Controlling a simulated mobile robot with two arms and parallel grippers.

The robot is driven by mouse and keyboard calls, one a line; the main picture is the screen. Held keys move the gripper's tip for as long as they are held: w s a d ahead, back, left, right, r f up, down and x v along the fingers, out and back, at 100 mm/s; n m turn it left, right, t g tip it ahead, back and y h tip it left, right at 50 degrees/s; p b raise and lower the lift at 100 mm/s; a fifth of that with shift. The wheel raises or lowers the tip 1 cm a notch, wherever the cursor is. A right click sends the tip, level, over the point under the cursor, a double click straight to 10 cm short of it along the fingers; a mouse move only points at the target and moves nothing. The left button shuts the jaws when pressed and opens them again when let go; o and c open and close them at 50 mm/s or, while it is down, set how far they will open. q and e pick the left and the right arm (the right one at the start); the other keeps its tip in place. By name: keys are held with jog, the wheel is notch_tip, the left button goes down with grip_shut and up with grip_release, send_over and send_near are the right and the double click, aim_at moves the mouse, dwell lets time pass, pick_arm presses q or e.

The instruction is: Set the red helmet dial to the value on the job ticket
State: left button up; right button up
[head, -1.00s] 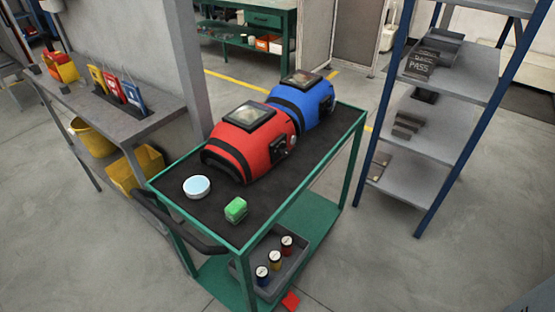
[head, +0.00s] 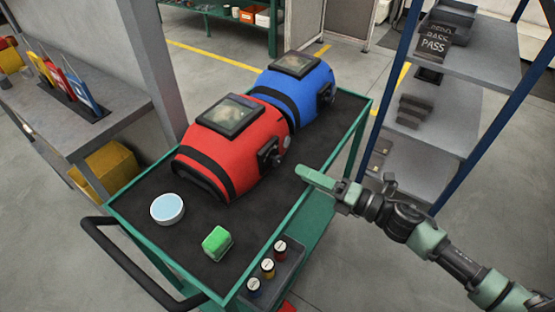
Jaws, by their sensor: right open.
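The red helmet (head: 231,145) lies on the dark top of the green cart (head: 186,236), its visor facing up. Its dial (head: 271,153) is a dark knob unit on the helmet's right side; its setting is too small to read. My right gripper (head: 316,176) reaches in from the right, over the cart's right edge. It is open and empty, a short way to the right of the dial and apart from it. Job tickets in yellow, red and blue (head: 78,90) stand in a holder on the left bench; their values cannot be read. My left gripper is not in view.
A blue helmet (head: 295,88) lies behind the red one. A round white tin (head: 167,208) and a green block (head: 217,242) are at the cart's front. Small canisters (head: 268,268) stand in a lower tray. A blue-post shelf (head: 440,120) stands at the right.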

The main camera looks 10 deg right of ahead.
aim_at(280, 161)
jog(key=p+x, duration=0.1)
jog(key=x, duration=0.5)
jog(key=shift+w+a, duration=0.2)
jog(key=shift+w, duration=0.1)
grip_shut()
